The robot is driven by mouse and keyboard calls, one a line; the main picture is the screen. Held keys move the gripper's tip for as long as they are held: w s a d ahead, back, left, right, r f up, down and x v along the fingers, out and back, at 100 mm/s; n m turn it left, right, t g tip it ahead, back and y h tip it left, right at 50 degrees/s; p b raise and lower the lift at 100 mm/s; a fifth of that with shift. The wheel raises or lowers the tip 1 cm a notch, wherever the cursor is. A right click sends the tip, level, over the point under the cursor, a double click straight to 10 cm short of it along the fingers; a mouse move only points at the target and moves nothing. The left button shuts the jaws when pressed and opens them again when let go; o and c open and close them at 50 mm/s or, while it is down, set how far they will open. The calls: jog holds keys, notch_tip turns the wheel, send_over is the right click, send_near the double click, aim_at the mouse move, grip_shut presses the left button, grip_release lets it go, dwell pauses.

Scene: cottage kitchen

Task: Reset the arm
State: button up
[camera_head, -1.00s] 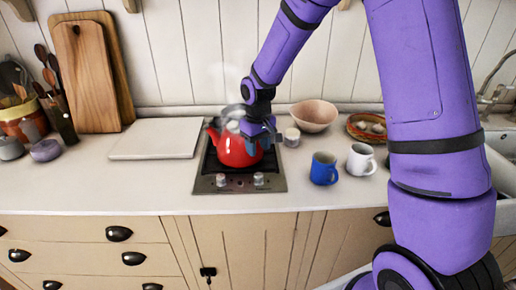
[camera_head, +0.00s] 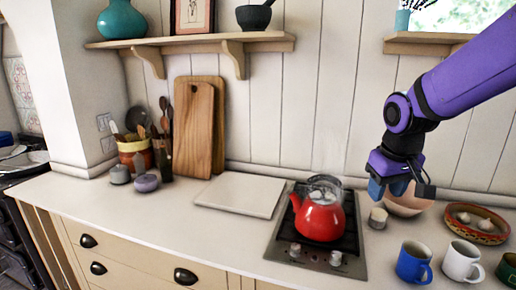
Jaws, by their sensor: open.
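My purple arm comes in from the upper right. My gripper (camera_head: 401,189) is up and to the right of the red kettle, apart from it. It is open, and I see nothing held in it. It overlaps part of the pink bowl (camera_head: 409,202) in the picture. The red kettle (camera_head: 320,220) stands upright on the dark hob (camera_head: 349,244), with its spout to the left.
A blue mug (camera_head: 413,262), a white mug (camera_head: 461,261) and a basket of garlic (camera_head: 478,223) are at the right. A white board (camera_head: 240,195) lies left of the hob. Wooden boards (camera_head: 193,125) lean on the wall. A shelf (camera_head: 190,41) hangs above.

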jog(key=s+d+r+m+t, duration=0.1)
jog(key=s+r, duration=0.3)
jog(key=s, duration=0.5)
jog(key=s+d+r+m+t, duration=0.1)
jog(key=s+r, duration=0.3)
jog(key=s, duration=0.6)
jog(key=shift+d+t, duration=0.4)
dwell(0.5)
